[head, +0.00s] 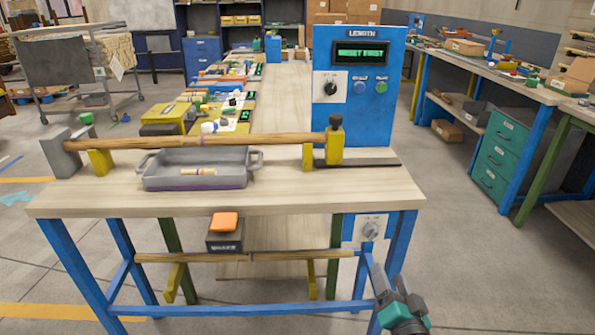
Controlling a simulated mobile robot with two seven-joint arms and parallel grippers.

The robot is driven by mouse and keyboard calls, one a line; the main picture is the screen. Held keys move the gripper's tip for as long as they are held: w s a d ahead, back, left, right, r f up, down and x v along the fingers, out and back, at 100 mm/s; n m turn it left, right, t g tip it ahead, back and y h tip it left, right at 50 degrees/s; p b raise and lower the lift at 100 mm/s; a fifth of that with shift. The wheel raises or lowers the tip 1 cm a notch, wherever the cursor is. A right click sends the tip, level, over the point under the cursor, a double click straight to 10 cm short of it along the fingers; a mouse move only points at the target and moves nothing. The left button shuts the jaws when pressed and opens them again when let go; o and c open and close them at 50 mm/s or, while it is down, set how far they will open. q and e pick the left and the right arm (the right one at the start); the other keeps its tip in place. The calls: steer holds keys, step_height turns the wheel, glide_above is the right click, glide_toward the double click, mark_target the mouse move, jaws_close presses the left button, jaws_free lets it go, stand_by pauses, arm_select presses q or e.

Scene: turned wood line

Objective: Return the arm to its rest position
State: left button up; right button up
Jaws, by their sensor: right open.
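My right gripper (388,280) shows low at the right of centre, in front of the blue right legs of the bench. Its teal and dark arm comes up from the bottom edge. It is open, with nothing seen in it, and stands below the bench top, apart from the things on it. My left gripper is not in view.
The wooden bench (300,193) carries a long turned rod (265,139) on yellow supports and a grey tray (193,182) with a small wooden piece. A blue LENGTH panel (345,120) stands behind. An orange-topped box (224,234) and another rod (200,257) are below. Floor (480,280) at right is clear.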

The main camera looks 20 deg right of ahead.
steer(key=s+a+f+n+g+y+p, duration=0.1)
steer(key=s+a+f+n+g+y, duration=0.2)
steer(key=s+a+n, duration=0.3)
steer(key=s+a+f+n+g+y+p, duration=0.1)
steer(key=s+a+f+n+g+y, duration=0.2)
steer(key=s+a+n, duration=0.3)
steer(key=shift+s+a+n+g, duration=0.3)
steer(key=shift+s+a, duration=0.15)
steer(key=shift+a, duration=0.75)
stand_by(0.4)
